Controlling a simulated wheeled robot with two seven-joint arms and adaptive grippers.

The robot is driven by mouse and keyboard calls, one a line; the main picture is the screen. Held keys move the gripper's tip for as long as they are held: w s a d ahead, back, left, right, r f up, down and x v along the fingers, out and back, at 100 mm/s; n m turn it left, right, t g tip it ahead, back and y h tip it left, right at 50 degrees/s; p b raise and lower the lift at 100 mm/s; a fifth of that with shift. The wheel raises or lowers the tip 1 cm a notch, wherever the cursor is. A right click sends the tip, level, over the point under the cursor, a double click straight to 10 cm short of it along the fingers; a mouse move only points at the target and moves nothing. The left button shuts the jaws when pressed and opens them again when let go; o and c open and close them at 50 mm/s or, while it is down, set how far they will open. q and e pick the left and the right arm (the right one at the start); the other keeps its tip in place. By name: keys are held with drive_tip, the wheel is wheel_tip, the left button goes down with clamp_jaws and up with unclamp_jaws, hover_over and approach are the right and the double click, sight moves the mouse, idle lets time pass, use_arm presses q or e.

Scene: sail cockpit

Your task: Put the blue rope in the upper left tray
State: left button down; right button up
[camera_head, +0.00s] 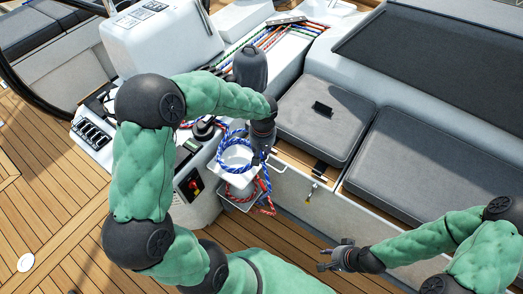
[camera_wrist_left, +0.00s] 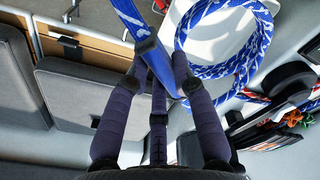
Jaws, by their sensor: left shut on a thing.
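The blue rope (camera_head: 234,152) is a blue and white coil with a strand hanging down on its right. Its loops lie over a small white tray (camera_head: 236,179) on the side of the console. My left gripper (camera_head: 262,156) is at the right edge of the coil. In the left wrist view its fingers (camera_wrist_left: 158,72) are shut on a blue strand (camera_wrist_left: 150,45), with the coil just to the right. I cannot tell whether the coil rests fully on the tray. My right gripper (camera_head: 335,259) is open and empty over the deck, away from the rope.
A red rope (camera_head: 266,209) hangs around a lower tray below. A console with a red switch (camera_head: 193,184) stands left of the trays. Grey seat cushions (camera_head: 325,120) lie to the right. Several coloured lines (camera_head: 285,36) run behind. The wooden deck (camera_head: 290,240) in front is clear.

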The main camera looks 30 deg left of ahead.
use_arm(q)
drive_tip(key=shift+f+b, duration=2)
drive_tip(key=shift+f, duration=0.2)
idle(1.0)
drive_tip(key=c, duration=1)
unclamp_jaws()
drive_tip(key=shift+o, duration=0.2)
drive_tip(key=o, duration=0.5)
drive_tip(key=shift+r+p, duration=3.15)
drive_tip(key=shift+r, duration=1.4)
